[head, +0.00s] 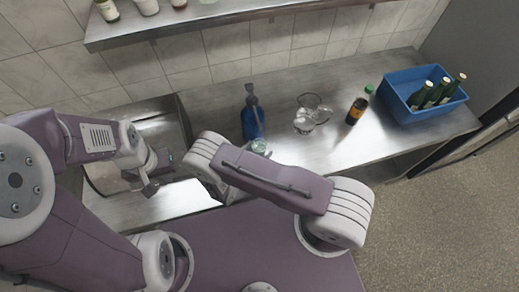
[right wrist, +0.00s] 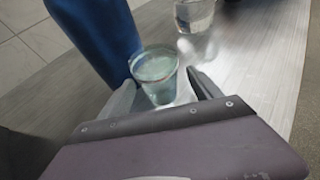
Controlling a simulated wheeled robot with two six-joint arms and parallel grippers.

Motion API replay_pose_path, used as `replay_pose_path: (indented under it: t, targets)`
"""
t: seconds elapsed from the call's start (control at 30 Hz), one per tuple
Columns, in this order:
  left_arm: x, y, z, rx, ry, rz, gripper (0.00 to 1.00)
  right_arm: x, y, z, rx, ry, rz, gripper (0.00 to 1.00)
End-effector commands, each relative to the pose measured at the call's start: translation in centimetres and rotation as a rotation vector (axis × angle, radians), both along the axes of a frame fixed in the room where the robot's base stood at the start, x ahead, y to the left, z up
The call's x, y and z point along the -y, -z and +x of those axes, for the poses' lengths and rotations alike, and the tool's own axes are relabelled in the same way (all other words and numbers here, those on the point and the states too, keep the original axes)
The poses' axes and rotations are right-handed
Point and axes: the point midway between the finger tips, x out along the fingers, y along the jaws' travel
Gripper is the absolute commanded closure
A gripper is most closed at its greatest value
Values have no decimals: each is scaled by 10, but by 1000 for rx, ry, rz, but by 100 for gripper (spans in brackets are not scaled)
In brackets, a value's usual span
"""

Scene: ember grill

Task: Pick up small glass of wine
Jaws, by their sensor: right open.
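A small greenish glass (right wrist: 155,72) stands between the fingers of my open right gripper (right wrist: 162,92) in the right wrist view. It seems to hold pale liquid; I cannot tell if it is wine. No grip on it shows. In the head view a small glass (head: 260,147) stands on the steel counter, partly hidden behind my right arm. My right gripper is hidden there by the arm. My left gripper (head: 155,178) is over the sink at the left, apart from the glass; its opening is unclear.
A blue spray bottle (head: 252,116) stands close beside the glass. Clear glasses (head: 318,110) and a dark bottle (head: 356,110) are further right. A blue crate (head: 400,88) with green bottles is at the right end. A shelf (head: 240,14) hangs above the counter (head: 345,145).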

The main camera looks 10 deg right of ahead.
Motion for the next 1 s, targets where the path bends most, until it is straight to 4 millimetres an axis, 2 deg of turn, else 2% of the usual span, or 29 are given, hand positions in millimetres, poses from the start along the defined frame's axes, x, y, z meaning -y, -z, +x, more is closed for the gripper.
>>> replay_pose_path:
  t: [0.13,0.17,0.4,0.77,1.0]
  targets:
    - [0,0,0,0,0,0,100,0,0,0,0,-1,0,26]
    - [0,0,0,0,0,0,100,0,0,0,0,-1,0,31]
    - [0,0,0,0,0,0,100,-1,-1,0,0,-1,0,98]
    - [0,-3,0,0,0,0,100,-1,-4,0,0,-1,0,100]
    - [0,-17,0,0,0,0,100,-1,-21,0,1,-1,1,100]
